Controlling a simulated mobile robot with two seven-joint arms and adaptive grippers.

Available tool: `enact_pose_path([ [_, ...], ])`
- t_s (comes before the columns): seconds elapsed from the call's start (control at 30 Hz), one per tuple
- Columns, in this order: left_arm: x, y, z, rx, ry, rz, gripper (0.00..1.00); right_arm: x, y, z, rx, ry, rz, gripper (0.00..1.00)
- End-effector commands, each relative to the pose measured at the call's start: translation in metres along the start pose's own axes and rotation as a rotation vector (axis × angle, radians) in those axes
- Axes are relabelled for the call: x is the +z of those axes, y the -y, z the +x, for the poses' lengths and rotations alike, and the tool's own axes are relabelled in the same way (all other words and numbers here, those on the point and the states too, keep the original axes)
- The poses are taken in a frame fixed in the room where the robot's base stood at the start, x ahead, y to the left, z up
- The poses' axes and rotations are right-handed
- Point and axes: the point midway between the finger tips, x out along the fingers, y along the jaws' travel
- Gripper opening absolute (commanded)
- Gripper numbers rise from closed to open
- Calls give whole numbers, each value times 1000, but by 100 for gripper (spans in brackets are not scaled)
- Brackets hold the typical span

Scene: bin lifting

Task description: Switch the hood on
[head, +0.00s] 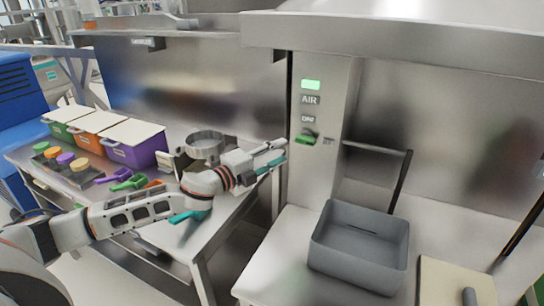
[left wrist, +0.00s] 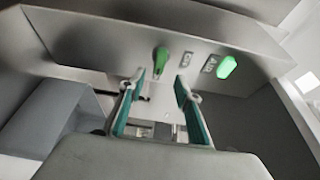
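The hood's steel control post (head: 328,155) carries a lit green indicator (head: 311,85), an AIR label (head: 310,100), an ON label (head: 308,119) and a green knob (head: 306,137). In the left wrist view the knob (left wrist: 160,60) lies just beyond the fingertips, between them in the picture; the lit indicator (left wrist: 227,67) is to its right. My left gripper (head: 280,154) is open and empty, just left of the knob and slightly lower in the head view. It also shows open in the left wrist view (left wrist: 160,80). I see no contact with the knob. My right gripper is not in view.
A grey bin (head: 345,258) stands on the counter right of the post, near a dark bar (head: 378,147). A steel pot (head: 206,146) and green, orange and purple (head: 135,155) bins stand on the left table. The hood (head: 400,32) overhangs the right counter.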

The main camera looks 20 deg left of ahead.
Motion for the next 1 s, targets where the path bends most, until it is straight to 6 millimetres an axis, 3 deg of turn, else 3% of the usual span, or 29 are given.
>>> enact_pose_path([
  [0.23, 0, -1, -21, 1, 0, -1, 33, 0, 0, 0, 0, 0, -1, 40],
  [0.8, 0, 0, -24, 0, 1, -1, 33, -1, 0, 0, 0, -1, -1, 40],
  [1.0, -26, -20, -28, 5, 38, -82, 33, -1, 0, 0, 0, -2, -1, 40],
])
